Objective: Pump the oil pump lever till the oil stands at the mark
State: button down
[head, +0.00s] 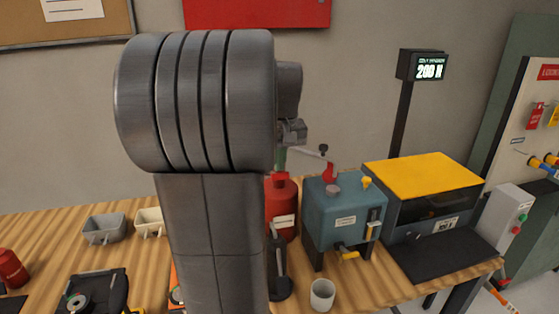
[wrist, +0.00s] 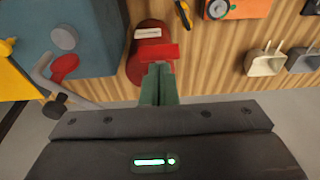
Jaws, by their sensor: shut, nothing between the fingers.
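The oil pump is a teal tank (head: 345,212) on the bench; it also shows at upper left in the wrist view (wrist: 100,35). Its grey lever (head: 307,153) has a black knob (head: 323,148) and a red bracket (head: 329,172). The lever also shows in the wrist view (wrist: 45,78). A narrow sight gauge (head: 373,217) is on the tank's front; the oil level and mark are too small to read. My gripper (wrist: 158,72) is shut and empty, its green fingers to the side of the lever, apart from it, over a red can (wrist: 146,32).
The red can (head: 281,208) stands left of the tank. A white cup (head: 322,293) is in front. A yellow-topped machine (head: 424,190) is to the right. Small trays (head: 104,230) lie left on the bench. My arm hides the middle of the head view.

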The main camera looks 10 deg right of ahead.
jog(key=shift+f, duration=0.1)
jog(key=s+f+b, duration=0.1)
jog(key=b, duration=0.1)
jog(key=shift+f+t+b, duration=0.15)
jog(key=shift+t+b, duration=0.15)
jog(key=shift+t, duration=0.1)
jog(key=s+f+t+b, duration=0.3)
jog(key=f+t+b, duration=0.3)
jog(key=b, duration=1.2)
notch_tip(320, 180, down, 4)
jog(key=shift+f, duration=0.25)
jog(key=shift+s+f, duration=0.2)
